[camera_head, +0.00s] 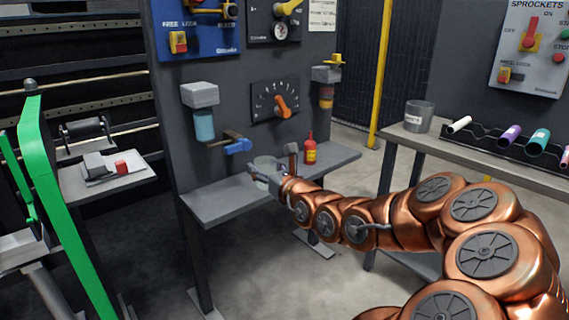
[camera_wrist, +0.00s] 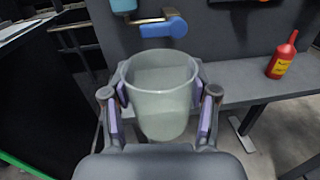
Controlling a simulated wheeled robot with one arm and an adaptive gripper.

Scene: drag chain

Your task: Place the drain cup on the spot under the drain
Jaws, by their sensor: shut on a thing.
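The drain cup (camera_wrist: 160,100) is a clear, pale green tapered cup, upright between the fingers of my gripper (camera_wrist: 162,112) in the wrist view. My gripper is shut on it. In the head view the cup (camera_head: 265,165) shows at the end of my copper arm, partly hidden by my gripper (camera_head: 268,176). The drain is a pipe with a blue lever handle (camera_head: 238,146) on the dark panel, left of and above the cup. The blue handle (camera_wrist: 174,27) also shows just beyond the cup's rim. A grey shelf (camera_head: 215,207) lies below; I cannot tell whether the cup touches it.
A red bottle (camera_head: 310,150) with a yellow label stands on the shelf to the right of the cup. A blue-filled sight glass (camera_head: 204,125) hangs above the shelf's left part. The shelf's left end is clear. A side table (camera_head: 450,148) holds a grey cup and coloured rollers.

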